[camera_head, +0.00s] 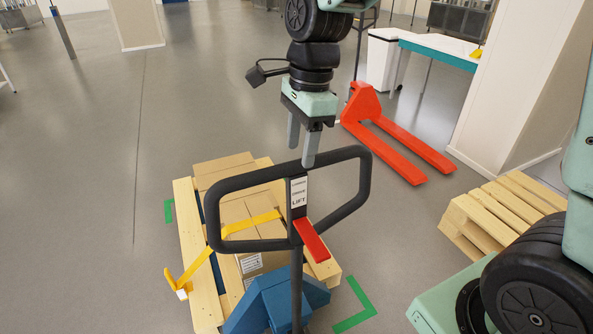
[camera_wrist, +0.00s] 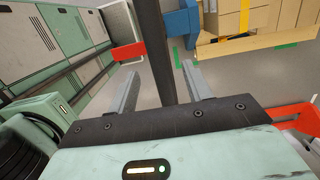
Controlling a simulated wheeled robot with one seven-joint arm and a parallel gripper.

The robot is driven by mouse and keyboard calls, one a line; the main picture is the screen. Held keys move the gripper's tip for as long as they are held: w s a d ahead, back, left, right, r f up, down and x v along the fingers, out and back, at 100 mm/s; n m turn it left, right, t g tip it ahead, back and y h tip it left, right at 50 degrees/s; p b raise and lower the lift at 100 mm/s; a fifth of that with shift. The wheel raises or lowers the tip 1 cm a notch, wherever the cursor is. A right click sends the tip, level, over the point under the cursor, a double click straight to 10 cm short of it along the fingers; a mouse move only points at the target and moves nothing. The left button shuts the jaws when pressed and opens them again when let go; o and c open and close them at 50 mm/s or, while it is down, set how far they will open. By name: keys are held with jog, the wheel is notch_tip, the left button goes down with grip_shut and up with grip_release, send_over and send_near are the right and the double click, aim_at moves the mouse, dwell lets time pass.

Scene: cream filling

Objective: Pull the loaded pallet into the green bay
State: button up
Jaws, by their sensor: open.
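The loaded pallet (camera_head: 185,222) carries cardboard boxes (camera_head: 245,208) under a yellow strap (camera_head: 240,225). Green corner marks lie on the floor beside it, at left (camera_head: 168,213) and at lower right (camera_head: 357,306). A blue pallet jack (camera_head: 275,303) stands at its near end. The jack's black loop handle (camera_head: 222,192) has a red lever (camera_head: 311,240). My gripper (camera_head: 303,158) is open at the handle's top bar. In the wrist view, a dark handle bar (camera_wrist: 157,50) runs between the open fingers (camera_wrist: 160,88); I cannot tell whether they touch it.
A red pallet jack (camera_head: 395,142) stands at the back right. Stacked empty wooden pallets (camera_head: 500,212) stand at the right, near a white pillar (camera_head: 515,85). A white bin (camera_head: 383,60) is behind. The grey floor at the left is open.

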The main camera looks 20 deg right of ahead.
aim_at(297, 177)
jog(key=f, duration=0.2)
jog(key=f+p, duration=0.1)
jog(key=f, duration=0.2)
jog(key=a+f, duration=0.1)
jog(key=f, duration=0.1)
jog(key=shift+f, duration=0.25)
grip_shut()
dwell(1.1)
jog(key=shift+r, duration=0.1)
dwell(1.4)
